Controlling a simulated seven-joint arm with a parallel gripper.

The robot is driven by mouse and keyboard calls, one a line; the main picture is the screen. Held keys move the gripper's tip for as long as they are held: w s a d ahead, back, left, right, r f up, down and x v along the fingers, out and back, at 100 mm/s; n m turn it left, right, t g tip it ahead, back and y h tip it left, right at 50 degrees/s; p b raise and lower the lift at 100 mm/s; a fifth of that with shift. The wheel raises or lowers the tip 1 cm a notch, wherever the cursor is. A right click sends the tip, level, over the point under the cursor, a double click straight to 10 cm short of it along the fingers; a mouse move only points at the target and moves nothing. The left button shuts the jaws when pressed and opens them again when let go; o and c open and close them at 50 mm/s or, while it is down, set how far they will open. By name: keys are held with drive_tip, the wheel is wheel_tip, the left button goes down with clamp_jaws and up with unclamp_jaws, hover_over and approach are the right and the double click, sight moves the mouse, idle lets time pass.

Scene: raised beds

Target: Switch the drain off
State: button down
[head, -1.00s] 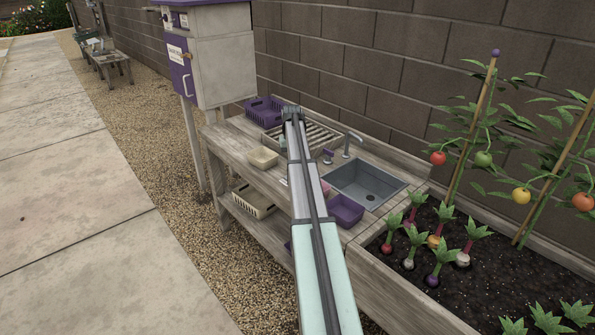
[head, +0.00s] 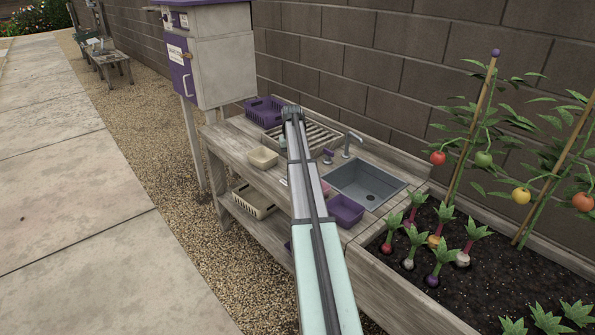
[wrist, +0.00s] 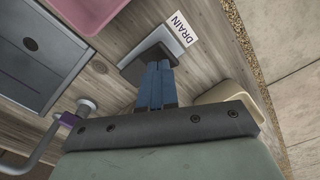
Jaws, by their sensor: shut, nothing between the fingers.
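In the wrist view a white label (wrist: 180,32) reading DRAIN lies on the wooden counter (wrist: 118,92). Beside it is a dark grey switch housing (wrist: 147,50). My gripper (wrist: 155,68) has its blue fingers together and empty, with their tips at the housing's edge. The fingers cover part of it, so I cannot tell whether they touch it or which way the switch is set. In the head view my arm hides the fingers and the switch.
The grey sink (head: 365,186) has a tap (head: 348,143) and a purple knob (head: 327,155) behind it. A beige tray (head: 263,157), a purple tub (head: 345,211) and a purple basket (head: 264,110) stand on the counter. A pink item (wrist: 92,12) lies near the label.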

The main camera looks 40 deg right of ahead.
drive_tip(key=shift+f, duration=1.2)
idle(0.9)
drive_tip(key=shift+r, duration=3.55)
